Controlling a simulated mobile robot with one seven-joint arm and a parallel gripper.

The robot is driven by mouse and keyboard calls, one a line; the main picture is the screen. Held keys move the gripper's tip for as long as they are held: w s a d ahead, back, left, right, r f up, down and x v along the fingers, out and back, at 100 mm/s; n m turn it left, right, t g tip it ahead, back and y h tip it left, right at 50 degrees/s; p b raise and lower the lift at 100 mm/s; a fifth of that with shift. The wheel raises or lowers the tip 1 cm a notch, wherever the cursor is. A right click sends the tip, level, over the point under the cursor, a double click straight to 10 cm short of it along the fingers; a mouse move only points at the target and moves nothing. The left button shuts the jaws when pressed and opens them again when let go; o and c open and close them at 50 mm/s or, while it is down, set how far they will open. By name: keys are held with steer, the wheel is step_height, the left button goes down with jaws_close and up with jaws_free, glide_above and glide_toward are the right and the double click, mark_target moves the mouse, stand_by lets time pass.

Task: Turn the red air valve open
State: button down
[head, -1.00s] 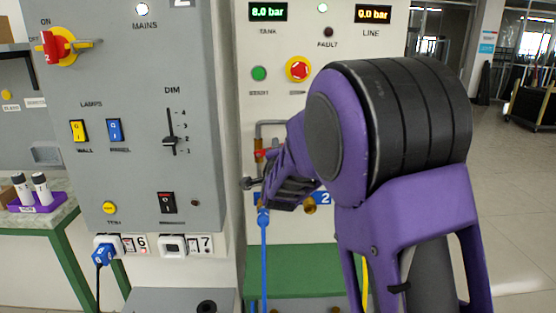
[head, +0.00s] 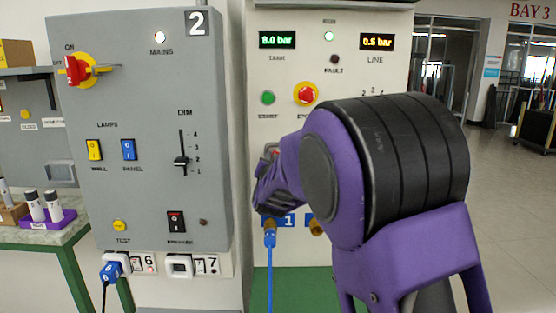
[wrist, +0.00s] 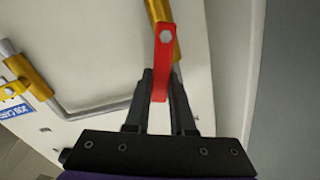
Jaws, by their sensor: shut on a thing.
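The red air valve's lever (wrist: 164,62) is in the wrist view, bolted at its upper end to a brass valve body (wrist: 159,10). It runs roughly in line with the brass body, slightly angled. My gripper (wrist: 160,88) is shut on the lever's lower end, one dark finger on each side. In the head view, my purple wrist hides most of the valve; only a bit of red (head: 272,150) shows above it. The LINE display (head: 377,41) reads 0.5 bar and the TANK display (head: 277,40) reads 8.0 bar.
A grey pipe (wrist: 95,110) and a second brass fitting (wrist: 30,75) lie beside the valve. A blue hose (head: 269,265) hangs below my gripper. The grey switch panel (head: 135,190) stands close on the left. Open floor (head: 510,190) lies to the right.

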steer(key=shift+a+r+n+p, duration=0.2)
steer(key=shift+a+n+p, duration=0.3)
steer(key=shift+n, duration=0.6)
steer(key=shift+a+r+n+p, duration=0.15)
steer(key=shift+a+n+p, duration=0.3)
steer(key=shift+n, duration=0.65)
steer(key=shift+a, duration=0.1)
steer(key=c, duration=0.8)
jaws_free()
steer(key=shift+f, duration=0.1)
steer(key=shift+o, duration=0.2)
steer(key=s, duration=1.7)
steer(key=shift+s, duration=0.2)
